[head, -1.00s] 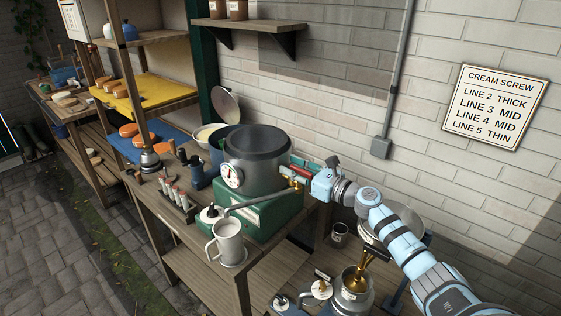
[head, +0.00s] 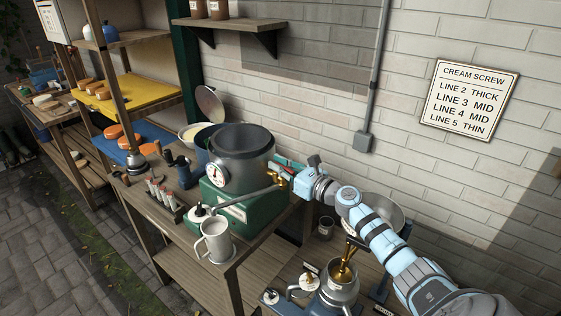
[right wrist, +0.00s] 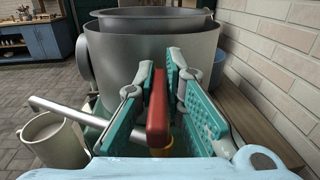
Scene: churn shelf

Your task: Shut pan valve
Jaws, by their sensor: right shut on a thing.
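The pan (head: 240,172) is a grey metal vessel with a round dial, on a green base (head: 232,212). A brass valve (head: 274,181) sits low on its right side, with a long grey spout (head: 244,198) running left. The valve's red handle (right wrist: 157,108) shows in the right wrist view between green finger pads. My right gripper (head: 287,171) is at the valve, shut on this handle. The fingers hide much of the handle and the valve body in the head view. I cannot tell whether liquid flows. My left gripper is out of view.
A grey jug (head: 215,243) stands under the spout end, near the bench's front edge. A rack of tubes (head: 163,194) stands left of it. A metal can with a brass funnel (head: 344,272) is below right. The brick wall is close behind the pan.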

